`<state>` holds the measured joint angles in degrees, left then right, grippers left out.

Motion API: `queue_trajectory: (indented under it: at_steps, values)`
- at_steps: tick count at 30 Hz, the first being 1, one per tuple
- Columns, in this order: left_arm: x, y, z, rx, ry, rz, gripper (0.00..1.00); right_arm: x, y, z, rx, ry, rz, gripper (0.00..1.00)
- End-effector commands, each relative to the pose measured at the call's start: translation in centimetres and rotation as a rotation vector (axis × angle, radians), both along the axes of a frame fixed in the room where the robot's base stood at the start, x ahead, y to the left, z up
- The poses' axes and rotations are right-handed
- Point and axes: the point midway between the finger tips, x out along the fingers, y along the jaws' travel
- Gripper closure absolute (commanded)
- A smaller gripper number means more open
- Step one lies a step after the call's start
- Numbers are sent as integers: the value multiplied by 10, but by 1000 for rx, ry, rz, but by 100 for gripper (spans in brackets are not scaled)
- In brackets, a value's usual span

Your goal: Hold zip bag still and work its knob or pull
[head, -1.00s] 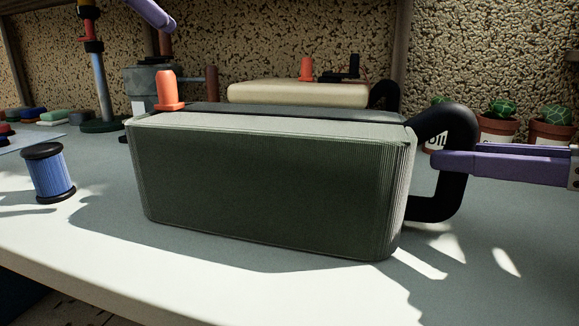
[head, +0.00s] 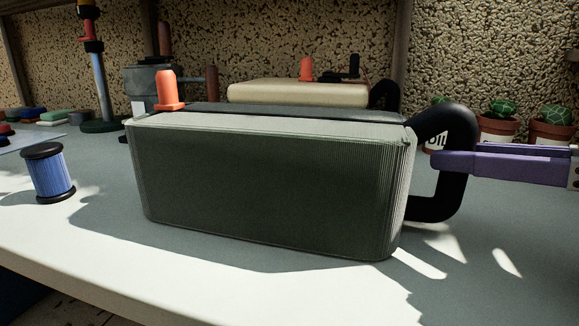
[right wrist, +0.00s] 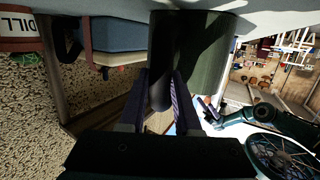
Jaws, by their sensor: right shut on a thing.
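The zip bag (head: 270,190) is a dark grey-green ribbed box with a pale top rim, upright on the worktop. An orange pull (head: 170,91) stands up at the left end of its dark top strip. A black loop handle (head: 455,190) sticks out at its right end. My right gripper (head: 440,162) is shut on this handle, its purple fingers coming from the right. In the right wrist view, the two fingers (right wrist: 164,95) lie on either side of the dark handle, with the bag (right wrist: 212,50) beyond. My left gripper is not in view.
A blue spool (head: 48,173) stands left of the bag. Behind it lies a cream-topped case (head: 298,94) with another orange knob (head: 307,68). Potted cacti (head: 500,122) stand at the back right. The worktop's front edge (head: 150,285) is clear.

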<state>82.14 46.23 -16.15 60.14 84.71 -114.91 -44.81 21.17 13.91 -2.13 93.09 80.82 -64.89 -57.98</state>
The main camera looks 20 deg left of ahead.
Motion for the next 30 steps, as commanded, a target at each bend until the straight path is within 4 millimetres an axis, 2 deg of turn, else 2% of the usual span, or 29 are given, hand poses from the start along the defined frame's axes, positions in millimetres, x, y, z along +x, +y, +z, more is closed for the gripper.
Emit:
queue_trajectory:
  at_steps: [1,10,20,23,30]
  values:
    - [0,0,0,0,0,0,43,0,0,-1,-3,1,0,67]
    - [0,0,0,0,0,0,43,0,0,0,-1,1,0,34]
    - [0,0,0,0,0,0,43,-2,-5,0,-2,1,-1,34]
    - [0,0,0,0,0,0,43,-8,-16,2,-3,0,-3,34]
    - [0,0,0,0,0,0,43,-35,-62,11,-6,2,-3,34]
